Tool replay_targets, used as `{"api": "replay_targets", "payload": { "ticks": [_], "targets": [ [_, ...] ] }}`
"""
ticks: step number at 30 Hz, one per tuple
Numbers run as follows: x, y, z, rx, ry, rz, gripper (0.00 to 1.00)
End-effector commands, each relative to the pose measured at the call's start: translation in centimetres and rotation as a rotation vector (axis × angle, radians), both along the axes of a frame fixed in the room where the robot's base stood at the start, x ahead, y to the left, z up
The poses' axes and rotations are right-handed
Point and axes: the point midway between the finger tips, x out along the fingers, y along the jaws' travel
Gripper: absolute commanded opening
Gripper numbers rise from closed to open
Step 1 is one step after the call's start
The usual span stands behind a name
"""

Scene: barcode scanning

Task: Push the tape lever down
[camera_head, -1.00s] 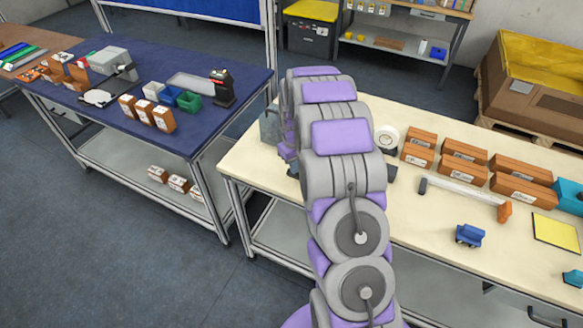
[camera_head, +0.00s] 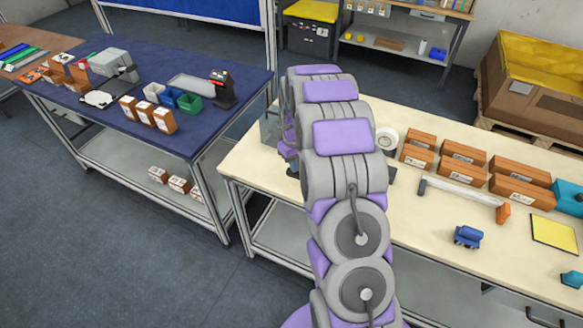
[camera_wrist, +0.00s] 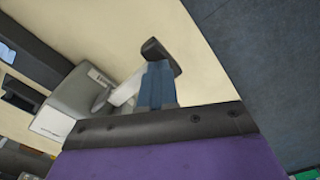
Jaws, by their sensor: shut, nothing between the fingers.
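In the wrist view a grey machine (camera_wrist: 75,102) with a white label stands at the left on the cream tabletop. A pale lever arm (camera_wrist: 124,92) reaches from it toward the centre and seems to carry a black handle (camera_wrist: 162,55). My gripper (camera_wrist: 158,68) is shut, its blue fingers together and empty, with the tips right by the black handle. I cannot tell whether they touch it. In the head view my own arm hides most of the machine and the lever.
On the cream table (camera_head: 420,220) are a white tape roll (camera_head: 387,138), several brown boxes (camera_head: 463,155), a blue object (camera_head: 468,236) and a yellow pad (camera_head: 553,232). A dark blue table (camera_head: 90,72) with boxes and bins stands to the left, across a floor gap.

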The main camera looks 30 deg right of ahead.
Motion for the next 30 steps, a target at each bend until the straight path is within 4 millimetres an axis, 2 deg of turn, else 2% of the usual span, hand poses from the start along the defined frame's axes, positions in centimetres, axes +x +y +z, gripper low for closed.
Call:
{"api": "replay_targets", "payload": {
  "ticks": [1, 24, 30],
  "targets": [
    [0.0, 0.0, 0.8, 0.0, -0.001, 0.0, 0.0],
    [0.0, 0.0, 9.1, 0.0, 0.002, 0.0, 0.0],
    [0.0, 0.0, 10.5, -0.001, 0.0, 0.0, 0.0]
  ]
}}
